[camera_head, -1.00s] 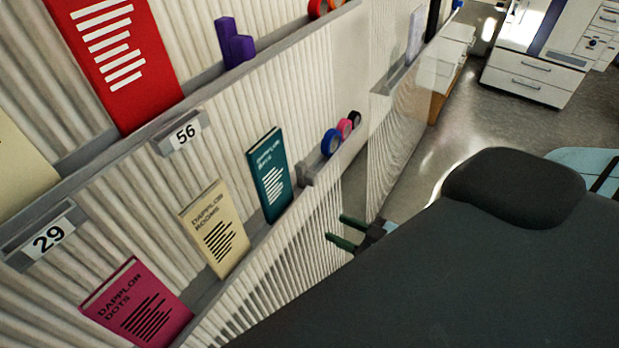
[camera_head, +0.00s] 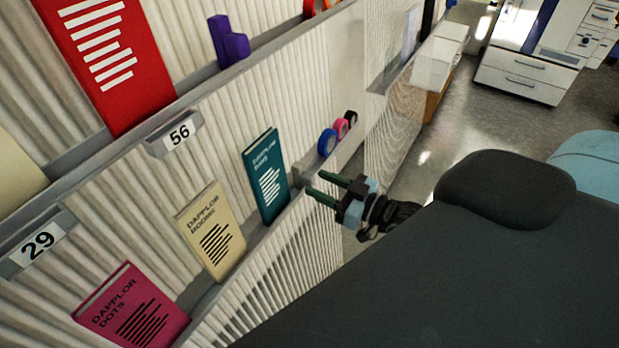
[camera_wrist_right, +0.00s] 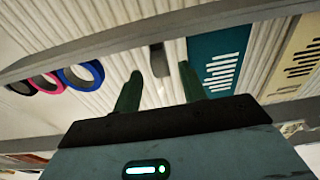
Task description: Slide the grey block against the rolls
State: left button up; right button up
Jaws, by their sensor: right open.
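In the right wrist view the grey block (camera_wrist_right: 157,60) shows on the shelf between and beyond my fingers. In the head view it is largely hidden by my right gripper. The rolls are a blue roll (camera_head: 327,142), a pink roll (camera_head: 341,127) and a black roll (camera_head: 351,117), in a row on the lower shelf. A gap separates the block from the blue roll (camera_wrist_right: 82,76). My right gripper (camera_head: 317,185) is open and empty, fingers pointing at the shelf, one on each side of the block in the wrist view (camera_wrist_right: 160,68). I cannot tell how deep they reach. My left gripper is out of view.
A teal book (camera_head: 266,178) stands beside the block, on the side away from the rolls. A cream book (camera_head: 211,232) and a magenta book (camera_head: 132,308) stand farther along. The shelf lip (camera_head: 262,240) runs in front. The shelf between block and blue roll looks clear.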

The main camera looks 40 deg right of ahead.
aim_at(314, 181)
jog(key=shift+x, duration=1.9)
jog(key=shift+c, duration=0.3)
grip_shut()
